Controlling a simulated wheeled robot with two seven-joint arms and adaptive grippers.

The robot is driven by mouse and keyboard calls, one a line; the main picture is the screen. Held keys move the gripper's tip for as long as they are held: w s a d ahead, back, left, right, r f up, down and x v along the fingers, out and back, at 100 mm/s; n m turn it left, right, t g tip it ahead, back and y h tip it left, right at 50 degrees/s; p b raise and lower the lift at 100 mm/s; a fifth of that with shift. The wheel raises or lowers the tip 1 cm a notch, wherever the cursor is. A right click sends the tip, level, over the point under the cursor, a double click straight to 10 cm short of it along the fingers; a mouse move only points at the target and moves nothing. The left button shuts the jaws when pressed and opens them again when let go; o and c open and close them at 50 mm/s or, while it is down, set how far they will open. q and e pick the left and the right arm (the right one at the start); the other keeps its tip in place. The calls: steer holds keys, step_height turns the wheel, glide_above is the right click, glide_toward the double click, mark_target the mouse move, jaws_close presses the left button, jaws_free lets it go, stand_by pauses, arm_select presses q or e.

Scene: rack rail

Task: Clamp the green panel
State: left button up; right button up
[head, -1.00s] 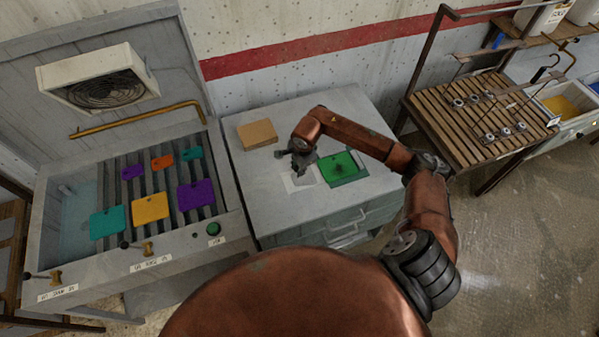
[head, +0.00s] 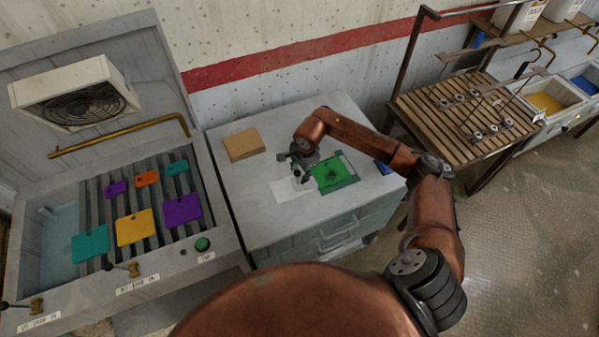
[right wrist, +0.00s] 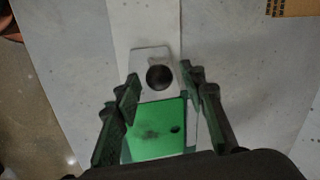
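The green panel (head: 330,173) lies on a darker green square (head: 347,184) on the grey cabinet top. A dark smudge marks its face. In the right wrist view the panel (right wrist: 155,128) shows between my right gripper's fingers, with a small dark hole near its right side. A pale grey plate with a dark round knob or hole (right wrist: 160,77) sits at the panel's far edge, between the fingertips. My right gripper (head: 304,177) is low at the panel's left edge. Its fingers (right wrist: 160,90) are apart; contact is unclear. My left gripper is not in view.
A white sheet (head: 290,190) lies left of the panel. A cardboard box (head: 244,144) sits at the cabinet's back left, and a blue object (head: 382,167) at its right edge. A slatted rack (head: 140,220) holds several coloured panels at left. A wooden slatted table (head: 440,130) stands right.

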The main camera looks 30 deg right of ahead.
steer(key=shift+a, duration=0.1)
steer(key=shift+r, duration=0.15)
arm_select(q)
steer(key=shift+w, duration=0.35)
arm_select(e)
step_height(320, 180, up, 12)
steer(key=s, duration=0.2)
steer(key=shift+f, duration=0.25)
steer(key=shift+s, duration=0.1)
